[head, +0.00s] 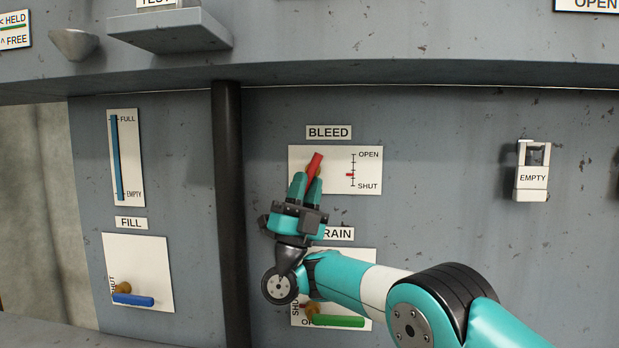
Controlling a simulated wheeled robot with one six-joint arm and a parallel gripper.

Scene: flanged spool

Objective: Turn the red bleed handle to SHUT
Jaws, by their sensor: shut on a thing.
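The red bleed handle (315,162) is on the white plate (338,156) under the BLEED label (329,132). It is tilted, its visible end pointing up and slightly right. My gripper (305,186) is shut on the handle from below, and its fingers hide the handle's lower part. Beside the handle, a scale (353,170) runs from OPEN at the top to SHUT at the bottom. Its red pointer (349,174) stands between the two, a little below the middle.
Below, my arm partly covers the DRAIN plate with its green handle (338,321). A dark vertical pipe (230,200) stands left of my gripper. Further left is the blue FILL handle (136,300). A ledge (400,73) overhangs above. A padlock tagged EMPTY (532,178) hangs right.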

